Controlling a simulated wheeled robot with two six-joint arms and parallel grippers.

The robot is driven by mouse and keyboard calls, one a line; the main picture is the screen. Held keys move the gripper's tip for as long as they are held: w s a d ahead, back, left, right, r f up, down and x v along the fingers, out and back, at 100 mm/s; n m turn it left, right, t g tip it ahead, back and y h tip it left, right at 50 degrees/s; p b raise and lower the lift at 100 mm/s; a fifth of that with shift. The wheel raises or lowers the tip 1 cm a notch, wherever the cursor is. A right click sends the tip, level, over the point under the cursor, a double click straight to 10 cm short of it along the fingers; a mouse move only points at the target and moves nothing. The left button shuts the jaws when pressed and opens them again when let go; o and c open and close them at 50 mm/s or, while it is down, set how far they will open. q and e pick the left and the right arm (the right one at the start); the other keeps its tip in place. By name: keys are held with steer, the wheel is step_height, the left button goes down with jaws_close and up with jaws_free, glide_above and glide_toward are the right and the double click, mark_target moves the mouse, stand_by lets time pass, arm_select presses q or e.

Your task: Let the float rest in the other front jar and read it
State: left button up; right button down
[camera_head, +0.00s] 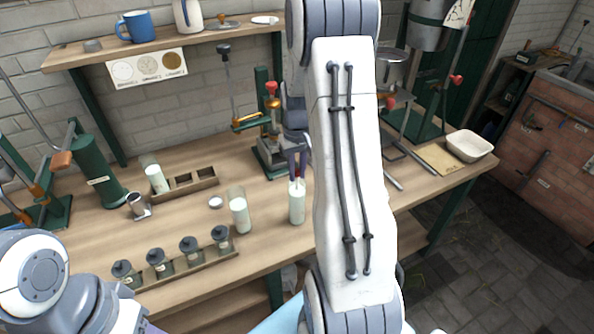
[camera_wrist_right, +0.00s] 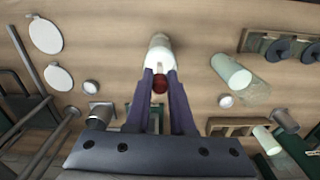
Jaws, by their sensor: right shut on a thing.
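Two clear jars with white liquid stand near the front of the bench: the left front jar (camera_head: 239,214) and the right front jar (camera_head: 297,205). My right gripper (camera_head: 298,172) is over the right front jar. In the right wrist view its two dark fingers (camera_wrist_right: 160,78) are shut on the float (camera_wrist_right: 159,84), whose dark red part shows between them. The right front jar (camera_wrist_right: 160,43) lies straight beyond the fingertips; I cannot tell how deep the float sits in it. The left front jar (camera_wrist_right: 231,72) stands apart. My left gripper is out of view.
A rack of several lidded jars (camera_head: 174,264) lies along the front left edge. A wooden holder (camera_head: 190,181) with another milk jar (camera_head: 157,178) stands behind. A green-based device (camera_head: 268,155) stands behind the right front jar. A small white disc (camera_head: 215,202) lies nearby.

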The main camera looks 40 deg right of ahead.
steer(key=c, duration=0.7)
jaws_free()
steer(key=shift+r, duration=0.15)
step_height(320, 180, up, 10)
steer(key=shift+r+b, duration=0.1)
steer(key=shift+b, duration=0.65)
steer(key=s+a+n, duration=0.3)
steer(key=a+n, duration=0.2)
steer(key=a, duration=1.6)
steer(key=s+a+f+n, duration=0.1)
steer(key=s+a+n, duration=0.2)
steer(key=s+a, duration=0.3)
steer(key=s+a+f+n+y, duration=0.1)
steer(key=s+a+n, duration=0.2)
steer(key=s+a, duration=0.4)
steer(key=s, duration=0.5)
steer(key=shift+s, duration=0.15)
